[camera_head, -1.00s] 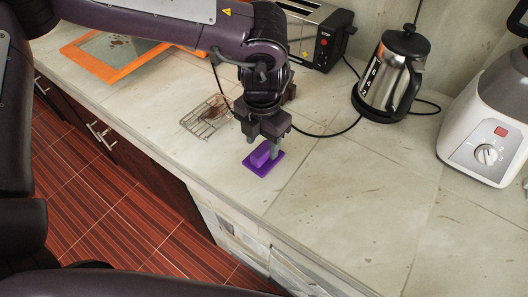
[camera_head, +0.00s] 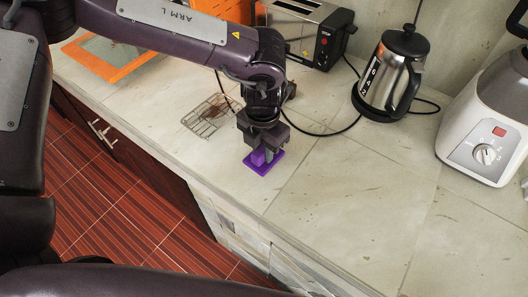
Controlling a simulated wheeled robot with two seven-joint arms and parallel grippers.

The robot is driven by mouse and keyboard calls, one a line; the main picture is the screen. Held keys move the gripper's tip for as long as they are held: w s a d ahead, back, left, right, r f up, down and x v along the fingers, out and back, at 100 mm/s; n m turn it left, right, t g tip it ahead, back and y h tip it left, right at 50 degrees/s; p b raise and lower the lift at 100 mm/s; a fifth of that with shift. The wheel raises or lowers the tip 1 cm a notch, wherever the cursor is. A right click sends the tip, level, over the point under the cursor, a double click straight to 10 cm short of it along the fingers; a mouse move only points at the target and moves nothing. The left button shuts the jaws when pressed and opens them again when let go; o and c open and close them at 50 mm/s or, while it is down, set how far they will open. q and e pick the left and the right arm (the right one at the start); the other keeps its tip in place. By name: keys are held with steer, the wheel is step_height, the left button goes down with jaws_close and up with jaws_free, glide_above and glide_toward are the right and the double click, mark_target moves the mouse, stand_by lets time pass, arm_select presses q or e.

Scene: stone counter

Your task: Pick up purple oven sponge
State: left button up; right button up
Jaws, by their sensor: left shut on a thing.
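The purple oven sponge (camera_head: 262,166) is a flat purple pad with a raised block on top. It lies on the stone counter near the front edge. My left gripper (camera_head: 265,151) points down over it, its fingers shut on the raised block. The fingers hide part of the block. The pad looks to be at counter level; I cannot tell whether it touches the counter. My right gripper is not in view.
A wire rack (camera_head: 207,115) lies just left of my left gripper. A toaster (camera_head: 304,33), a kettle (camera_head: 391,75) and a white blender (camera_head: 487,130) stand behind and to the right. An orange-framed board (camera_head: 108,57) lies at the left. The counter's middle right is clear.

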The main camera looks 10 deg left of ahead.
mark_target(263, 149)
arm_select(q)
step_height(263, 149, up, 20)
steer(key=b, duration=0.1)
stand_by(0.5)
steer(key=o, duration=0.4)
steer(key=c, duration=0.3)
